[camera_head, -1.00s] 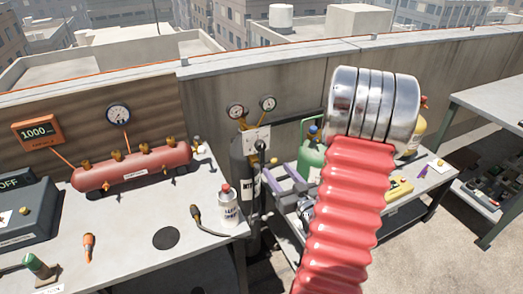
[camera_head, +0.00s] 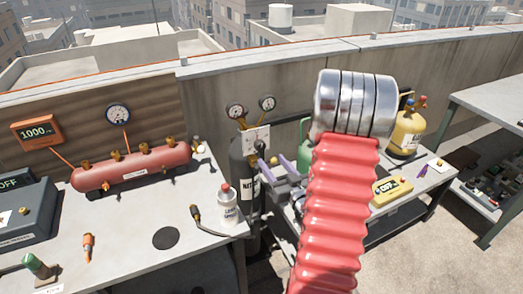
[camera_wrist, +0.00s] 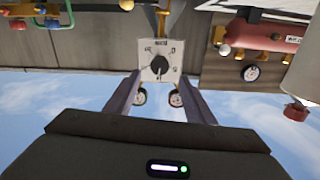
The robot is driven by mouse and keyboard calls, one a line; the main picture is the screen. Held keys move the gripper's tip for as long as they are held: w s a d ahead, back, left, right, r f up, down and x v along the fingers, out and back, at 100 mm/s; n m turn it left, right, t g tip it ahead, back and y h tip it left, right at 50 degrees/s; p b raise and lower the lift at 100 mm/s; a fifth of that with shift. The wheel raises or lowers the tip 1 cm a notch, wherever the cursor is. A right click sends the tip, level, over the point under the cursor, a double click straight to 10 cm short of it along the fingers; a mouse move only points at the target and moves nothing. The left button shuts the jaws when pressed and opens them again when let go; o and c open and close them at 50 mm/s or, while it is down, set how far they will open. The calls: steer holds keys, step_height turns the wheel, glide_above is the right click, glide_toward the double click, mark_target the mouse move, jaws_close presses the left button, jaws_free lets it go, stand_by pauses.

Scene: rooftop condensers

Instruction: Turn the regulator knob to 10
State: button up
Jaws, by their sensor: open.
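The regulator is a pale plate (camera_head: 257,138) with two round gauges above it, on top of the dark nitrogen cylinder (camera_head: 244,172). In the wrist view, which looks upside down, the black regulator knob (camera_wrist: 160,64) sits mid-plate. Marks ring it, too small to read, so its setting cannot be told. My gripper (camera_wrist: 161,78) is open and empty, its purple-grey fingers on either side of the knob in the picture; contact is not clear. In the head view my gripper (camera_head: 268,170) is just below and right of the plate.
A red manifold (camera_head: 130,170) and a white canister (camera_head: 228,205) stand on the left bench. A green cylinder (camera_head: 305,150), partly hidden by my arm, and a yellow cylinder (camera_head: 406,132) are to the right. A wall runs behind.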

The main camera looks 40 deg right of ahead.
mark_target(261, 148)
steer(key=x, duration=0.9)
steer(key=shift+c, duration=0.4)
steer(key=c, duration=1)
steer(key=shift+n, duration=0.6)
steer(key=o, duration=1.1)
steer(key=shift+s, duration=0.1)
